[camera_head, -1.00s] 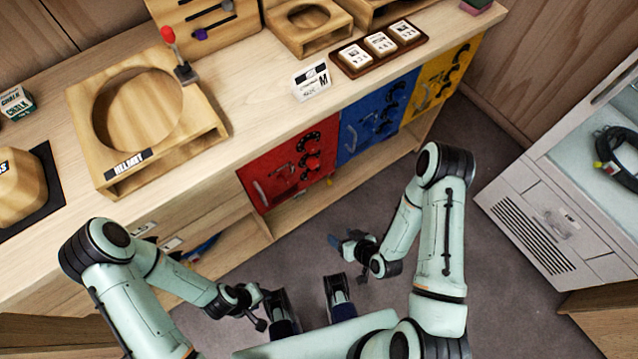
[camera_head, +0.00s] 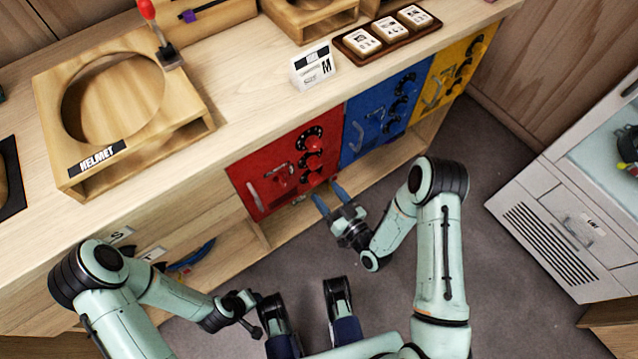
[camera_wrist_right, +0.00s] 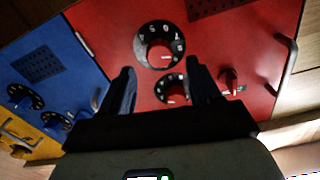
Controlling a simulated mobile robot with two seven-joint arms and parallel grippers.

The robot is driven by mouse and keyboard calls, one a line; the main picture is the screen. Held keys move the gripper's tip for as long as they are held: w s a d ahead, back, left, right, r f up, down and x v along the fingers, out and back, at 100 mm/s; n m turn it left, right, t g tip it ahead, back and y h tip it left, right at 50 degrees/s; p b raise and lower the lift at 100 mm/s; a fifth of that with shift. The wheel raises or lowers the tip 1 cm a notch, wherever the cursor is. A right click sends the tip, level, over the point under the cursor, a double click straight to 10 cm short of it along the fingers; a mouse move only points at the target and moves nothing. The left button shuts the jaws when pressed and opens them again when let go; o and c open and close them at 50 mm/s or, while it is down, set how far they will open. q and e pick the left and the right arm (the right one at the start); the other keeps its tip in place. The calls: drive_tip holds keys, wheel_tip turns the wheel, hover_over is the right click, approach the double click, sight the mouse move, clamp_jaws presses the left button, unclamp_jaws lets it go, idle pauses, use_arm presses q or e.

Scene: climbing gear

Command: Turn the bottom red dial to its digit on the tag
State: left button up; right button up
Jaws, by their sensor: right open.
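The red panel (camera_head: 255,175) on the bench front carries a column of black dials with red centres; the bottom red dial (camera_head: 314,163) is the lowest. In the right wrist view, which looks upside down, a large numbered dial (camera_wrist_right: 160,45) appears beyond the fingers and a smaller-looking dial (camera_wrist_right: 172,90) between them. My right gripper (camera_head: 330,197) is open and empty, just below and in front of the red panel, apart from the dials. My left gripper (camera_head: 245,312) is low at left, away from the panel; its jaws are unclear. A white tag (camera_head: 313,66) stands on the bench; its digits are unreadable.
Blue (camera_head: 365,135) and yellow (camera_head: 432,95) panels adjoin the red one. A handle (camera_head: 268,172) sticks out from the red panel. A wooden helmet stand (camera_head: 190,110) and card tray (camera_head: 345,47) are on the bench. A white cabinet (camera_head: 560,210) is at right.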

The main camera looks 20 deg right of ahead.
sight(317, 182)
use_arm(q)
drive_tip(key=shift+w+a+f, duration=0.25)
drive_tip(key=shift+w+f, duration=0.1)
drive_tip(key=shift+w, duration=0.15)
use_arm(e)
drive_tip(key=shift+x, duration=2.3)
drive_tip(key=c, duration=1)
drive_tip(key=shift+c, duration=0.2)
use_arm(q)
drive_tip(key=shift+f+b, duration=0.1)
drive_tip(key=shift+b, duration=0.2)
use_arm(e)
drive_tip(key=shift+n, duration=0.4)
